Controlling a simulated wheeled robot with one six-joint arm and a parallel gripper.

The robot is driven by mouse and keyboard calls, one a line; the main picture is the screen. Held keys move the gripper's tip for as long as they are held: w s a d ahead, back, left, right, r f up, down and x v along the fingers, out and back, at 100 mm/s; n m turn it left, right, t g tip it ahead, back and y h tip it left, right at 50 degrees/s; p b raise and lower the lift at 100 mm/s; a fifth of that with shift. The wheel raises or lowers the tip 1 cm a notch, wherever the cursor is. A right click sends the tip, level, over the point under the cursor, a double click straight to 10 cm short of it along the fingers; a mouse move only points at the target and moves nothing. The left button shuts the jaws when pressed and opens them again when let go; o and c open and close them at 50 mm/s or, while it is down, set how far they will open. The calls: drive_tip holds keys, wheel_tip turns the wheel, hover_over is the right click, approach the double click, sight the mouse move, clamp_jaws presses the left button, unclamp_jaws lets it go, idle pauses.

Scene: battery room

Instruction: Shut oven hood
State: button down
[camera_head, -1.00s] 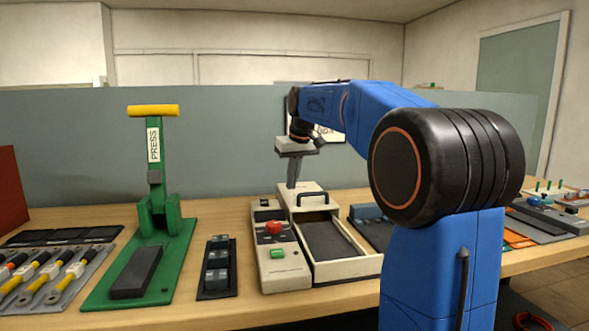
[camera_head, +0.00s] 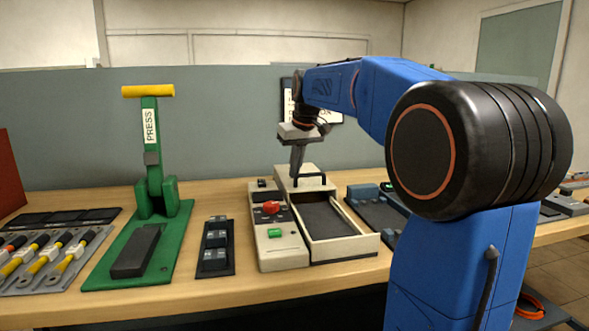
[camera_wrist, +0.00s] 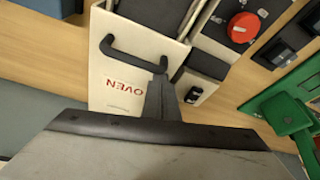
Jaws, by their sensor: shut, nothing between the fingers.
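The oven (camera_head: 338,247) is a beige unit on the bench with an open dark tray at its front. Its hood (camera_head: 285,174) is a beige cover at the back end of the tray, so the tray lies uncovered. The hood has a black bar handle (camera_head: 312,182). In the wrist view the hood (camera_wrist: 125,82) shows red OVEN lettering, and the handle (camera_wrist: 130,58) arches over its edge. My gripper (camera_head: 295,174) points down at the hood, its fingers shut and empty. In the wrist view my gripper (camera_wrist: 160,80) is close by one end of the handle; contact is unclear.
A control panel with a red knob (camera_head: 270,207) and green button stands left of the tray. Farther left are a dark cell holder (camera_head: 215,250) and a green press (camera_head: 158,190). A dark tray (camera_head: 375,210) lies to the right. A grey partition (camera_head: 220,125) stands behind.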

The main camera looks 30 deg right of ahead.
drive_tip(key=s+a, duration=0.3)
drive_tip(key=s, duration=0.9)
drive_tip(key=s+a, duration=0.4)
drive_tip(key=s, duration=0.8)
drive_tip(key=shift+s, duration=0.2)
drive_tip(key=shift+f, duration=0.1)
wheel_tip(320, 180, up, 10)
drive_tip(key=w, duration=0.1)
drive_tip(key=shift+s+d+f, duration=0.1)
drive_tip(key=shift+f, duration=0.05)
